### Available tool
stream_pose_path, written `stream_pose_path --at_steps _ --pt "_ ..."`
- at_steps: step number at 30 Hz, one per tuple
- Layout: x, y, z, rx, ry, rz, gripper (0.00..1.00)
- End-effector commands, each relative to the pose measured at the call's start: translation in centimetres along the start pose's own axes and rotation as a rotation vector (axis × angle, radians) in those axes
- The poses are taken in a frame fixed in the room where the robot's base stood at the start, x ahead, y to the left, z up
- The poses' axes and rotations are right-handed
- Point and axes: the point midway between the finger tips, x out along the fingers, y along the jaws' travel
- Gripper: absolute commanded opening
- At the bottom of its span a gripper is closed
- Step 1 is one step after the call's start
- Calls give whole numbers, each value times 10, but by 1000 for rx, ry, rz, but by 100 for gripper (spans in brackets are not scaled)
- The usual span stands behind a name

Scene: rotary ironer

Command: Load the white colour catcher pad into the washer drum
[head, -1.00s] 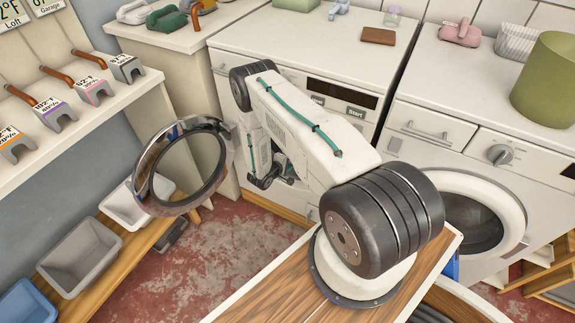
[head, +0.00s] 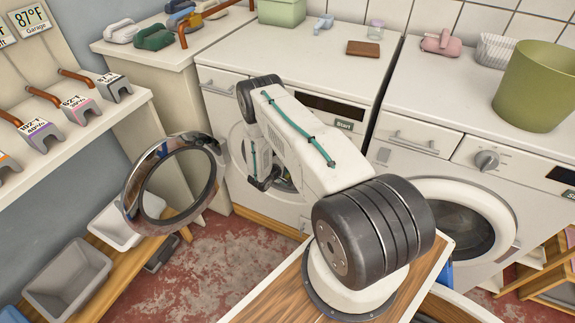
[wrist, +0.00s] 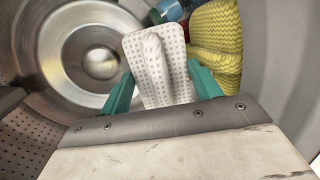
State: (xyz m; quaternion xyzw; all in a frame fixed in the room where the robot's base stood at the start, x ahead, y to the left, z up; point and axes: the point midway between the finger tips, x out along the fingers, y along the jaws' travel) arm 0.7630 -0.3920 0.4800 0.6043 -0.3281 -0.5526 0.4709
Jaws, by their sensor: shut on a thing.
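The white colour catcher pad (wrist: 155,62), a dotted pad with a raised middle ridge, is between the teal fingers of my gripper (wrist: 163,86) in the wrist view. The gripper is shut on it. Behind the pad is the steel washer drum (wrist: 60,62), with a perforated wall and a round hub. In the head view my arm reaches to the left washer's round opening (head: 236,160). Its ring-shaped door (head: 132,190) stands open to the left. The pad is hidden there by my arm.
A yellow textured cloth (wrist: 217,45) lies in the drum, right of the pad, with blue and red items beside it. A second washer (head: 410,165) stands to the right, its door closed. A brown wallet-like item (head: 363,48) and a green bin (head: 540,85) are on top.

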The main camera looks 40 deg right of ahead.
Motion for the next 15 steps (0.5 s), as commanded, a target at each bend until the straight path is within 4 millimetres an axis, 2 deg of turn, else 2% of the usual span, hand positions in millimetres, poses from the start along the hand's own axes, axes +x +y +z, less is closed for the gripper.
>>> stream_pose_path --at_steps 4,5,6,7,15 --pt "0 0 0 0 0 0 41" --pt "0 0 0 0 0 0 71" --pt "0 0 0 0 0 0 82" --pt "0 0 0 0 0 0 88" --pt "-1 0 0 0 0 0 88"
